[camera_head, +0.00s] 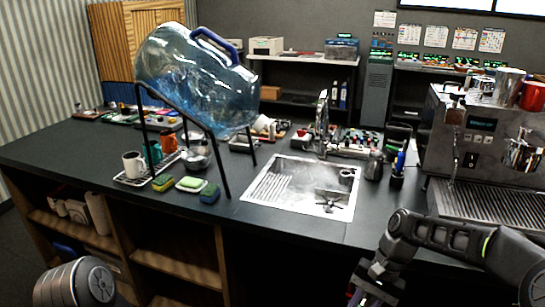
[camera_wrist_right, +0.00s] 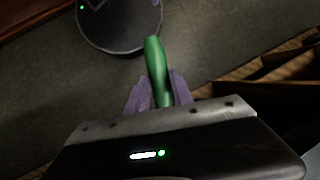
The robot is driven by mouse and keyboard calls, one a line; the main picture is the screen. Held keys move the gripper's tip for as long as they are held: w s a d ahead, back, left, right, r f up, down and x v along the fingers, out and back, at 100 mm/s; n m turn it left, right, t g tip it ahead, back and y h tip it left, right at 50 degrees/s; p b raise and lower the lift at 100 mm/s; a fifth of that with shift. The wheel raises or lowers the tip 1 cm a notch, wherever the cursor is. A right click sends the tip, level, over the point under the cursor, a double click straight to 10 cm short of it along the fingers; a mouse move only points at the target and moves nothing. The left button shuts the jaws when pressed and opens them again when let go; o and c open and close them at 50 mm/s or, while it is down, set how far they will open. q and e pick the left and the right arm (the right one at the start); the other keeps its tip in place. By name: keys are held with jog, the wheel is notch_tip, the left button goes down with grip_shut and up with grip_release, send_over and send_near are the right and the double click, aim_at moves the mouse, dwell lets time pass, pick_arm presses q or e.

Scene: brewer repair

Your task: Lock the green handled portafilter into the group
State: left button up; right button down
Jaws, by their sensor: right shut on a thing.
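My right gripper (camera_head: 368,290) hangs low at the bottom edge of the head view, in front of the counter. In the right wrist view its purple fingers (camera_wrist_right: 157,92) are shut on the green handle (camera_wrist_right: 155,62). The handle's far end sticks out beyond the fingers; the portafilter's metal head cannot be made out. The espresso machine (camera_head: 455,135) stands on the counter at the right, well above and right of the gripper. Metal parts (camera_head: 522,152) show on its front at the right, but the group is not clear. Only a link of my left arm shows at the lower left.
The black counter (camera_head: 285,222) has a sink (camera_head: 300,185) in the middle. A blue water jug (camera_head: 195,80) rests tilted on a black stand at the left. A metal pitcher (camera_head: 374,166) and a pen cup (camera_head: 397,176) stand left of the machine's drip tray (camera_head: 480,203).

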notch_tip(320, 180, down, 12)
jog(key=n+g+h, duration=0.1)
jog(key=n, duration=0.4)
jog(key=shift+w+n+g+h, duration=0.4)
jog(key=shift+w, duration=0.05)
pick_arm(q)
jog(key=shift+c, duration=0.6)
pick_arm(e)
jog(key=shift+r, duration=0.1)
